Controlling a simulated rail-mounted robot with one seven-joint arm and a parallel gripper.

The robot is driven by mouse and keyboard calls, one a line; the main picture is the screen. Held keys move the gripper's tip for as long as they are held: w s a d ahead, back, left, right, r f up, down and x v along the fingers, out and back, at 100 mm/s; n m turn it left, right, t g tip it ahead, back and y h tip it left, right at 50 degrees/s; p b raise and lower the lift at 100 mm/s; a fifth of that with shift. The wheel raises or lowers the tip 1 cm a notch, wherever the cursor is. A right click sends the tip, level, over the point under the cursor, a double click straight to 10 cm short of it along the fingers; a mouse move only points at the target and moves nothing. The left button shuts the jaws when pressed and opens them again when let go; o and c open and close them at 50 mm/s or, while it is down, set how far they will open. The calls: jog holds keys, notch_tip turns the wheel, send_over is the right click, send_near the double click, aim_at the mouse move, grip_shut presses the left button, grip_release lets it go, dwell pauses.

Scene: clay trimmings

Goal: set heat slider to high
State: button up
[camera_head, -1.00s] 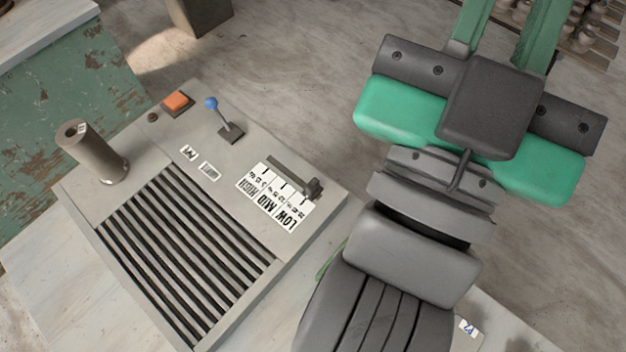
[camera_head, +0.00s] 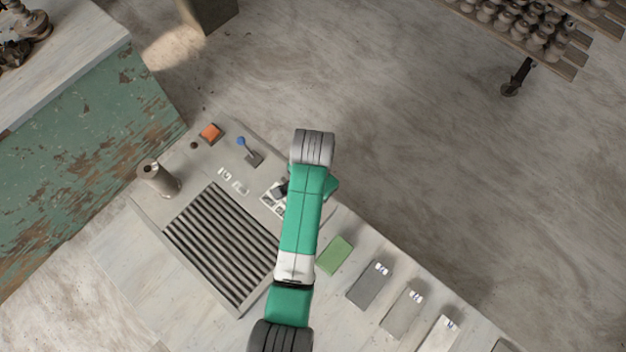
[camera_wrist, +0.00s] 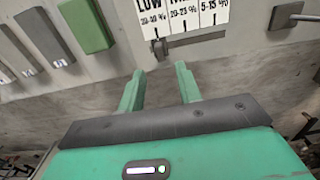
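The heat slider's dark knob (camera_wrist: 160,47) shows in the wrist view at the LOW end of its slot, beside the white scale label (camera_wrist: 184,16) marked with LOW and percentage ranges. My gripper (camera_wrist: 160,68) has its two green fingers spread, with empty space between them. The knob appears just beyond the fingertips, roughly in line with the gap; I see no contact. In the head view my arm covers the slider and most of the label (camera_head: 268,202); the fingers are hidden there.
The panel also bears a ribbed grille (camera_head: 222,245), a blue-tipped lever (camera_head: 241,141), an orange button (camera_head: 210,132) and a grey cylinder (camera_head: 158,179). A green block (camera_head: 335,255) and several grey tiles (camera_head: 369,285) lie to the right on the bench. Open floor lies beyond.

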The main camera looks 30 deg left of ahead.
notch_tip(320, 180, down, 7)
jog(key=shift+b, duration=0.45)
grip_shut()
